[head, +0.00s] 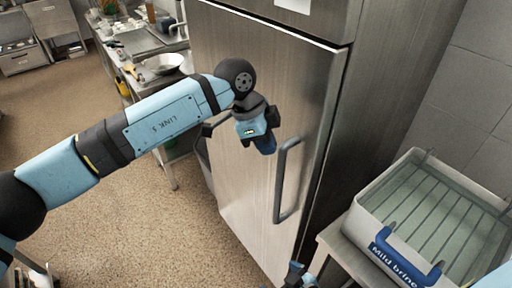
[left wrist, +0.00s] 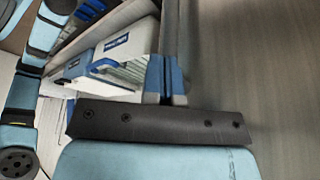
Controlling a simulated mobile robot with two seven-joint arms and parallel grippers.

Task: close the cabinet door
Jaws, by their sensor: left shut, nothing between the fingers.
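The tall steel cabinet's door (head: 245,95) has a vertical grey bar handle (head: 287,180) near its right side. The door stands slightly ajar: its top edge and right edge sit proud of the cabinet body (head: 390,110). My left gripper (head: 266,146) is shut and empty, in front of the door's face, up and left of the handle. Whether it touches the door I cannot tell. In the left wrist view the blue fingertips (left wrist: 166,78) are together, with the door's face (left wrist: 245,65) filling the right side. Part of my right gripper (head: 298,274) shows at the bottom edge; its fingers are unclear.
A white container marked "Mild brine" (head: 375,205), with a blue handle, stands on a steel table right of the cabinet. A counter with a pan (head: 162,64) and utensils lies behind, at left. The speckled floor (head: 150,235) left of the door is open.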

